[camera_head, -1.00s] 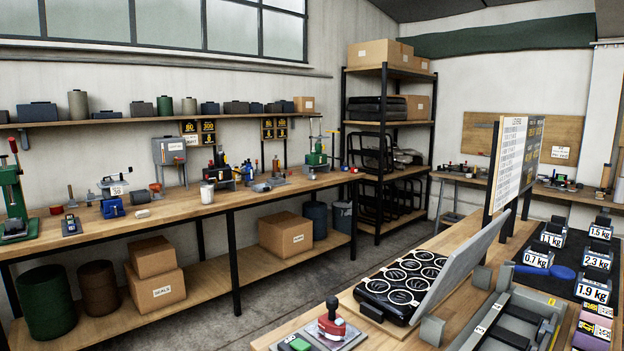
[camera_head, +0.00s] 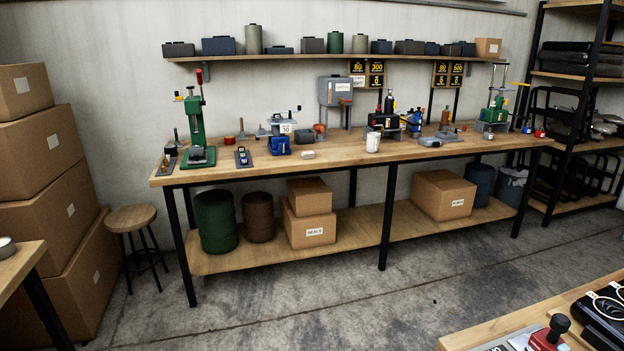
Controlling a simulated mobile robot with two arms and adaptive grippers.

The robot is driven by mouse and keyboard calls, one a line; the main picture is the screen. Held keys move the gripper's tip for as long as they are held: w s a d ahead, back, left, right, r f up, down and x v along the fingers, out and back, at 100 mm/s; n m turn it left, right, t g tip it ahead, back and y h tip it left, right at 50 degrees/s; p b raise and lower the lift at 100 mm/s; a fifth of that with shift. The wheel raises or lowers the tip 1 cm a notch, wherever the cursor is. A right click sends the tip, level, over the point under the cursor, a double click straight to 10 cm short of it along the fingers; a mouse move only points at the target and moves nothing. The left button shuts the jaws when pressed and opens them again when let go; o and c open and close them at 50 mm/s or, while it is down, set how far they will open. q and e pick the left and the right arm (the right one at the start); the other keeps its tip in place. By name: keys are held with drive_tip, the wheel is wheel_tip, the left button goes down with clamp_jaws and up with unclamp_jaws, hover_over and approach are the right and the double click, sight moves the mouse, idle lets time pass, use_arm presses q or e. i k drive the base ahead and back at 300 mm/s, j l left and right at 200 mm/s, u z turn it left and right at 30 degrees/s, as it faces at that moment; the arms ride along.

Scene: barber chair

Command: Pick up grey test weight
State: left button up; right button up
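I cannot make out a grey test weight for certain in this view. A round grey-rimmed item (camera_head: 6,247) sits on a wooden table (camera_head: 22,262) at the left edge, cut off by the frame. Small grey items stand on the long workbench (camera_head: 340,158) against the wall, among them a grey block (camera_head: 429,142), but I cannot tell if any is a test weight. The kg-labelled blocks are outside this view. Neither of my grippers shows.
Cardboard boxes (camera_head: 45,210) are stacked at left beside a stool (camera_head: 131,220). The bench holds green presses (camera_head: 194,130) and a white cup (camera_head: 373,143). A second bench (camera_head: 480,325) with a red-based tool (camera_head: 548,338) cuts in lower right. The concrete floor between is clear.

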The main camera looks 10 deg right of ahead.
sight(489, 135)
drive_tip(key=i+j, duration=0.1)
drive_tip(key=i, duration=0.4)
drive_tip(key=i+j, duration=0.1)
drive_tip(key=i, duration=0.4)
drive_tip(key=i+j+z, duration=0.1)
drive_tip(key=i, duration=0.35)
drive_tip(key=i+j, duration=0.15)
drive_tip(key=i, duration=0.35)
drive_tip(key=i+l+z, duration=0.2)
drive_tip(key=z, duration=0.3)
drive_tip(key=i+z, duration=0.8)
drive_tip(key=z, duration=0.15)
drive_tip(key=i+j+z, duration=0.25)
drive_tip(key=z, duration=0.25)
drive_tip(key=i+l+z, duration=0.15)
drive_tip(key=i+z, duration=0.15)
drive_tip(key=i, duration=0.65)
drive_tip(key=i+z, duration=0.35)
drive_tip(key=i, duration=0.6)
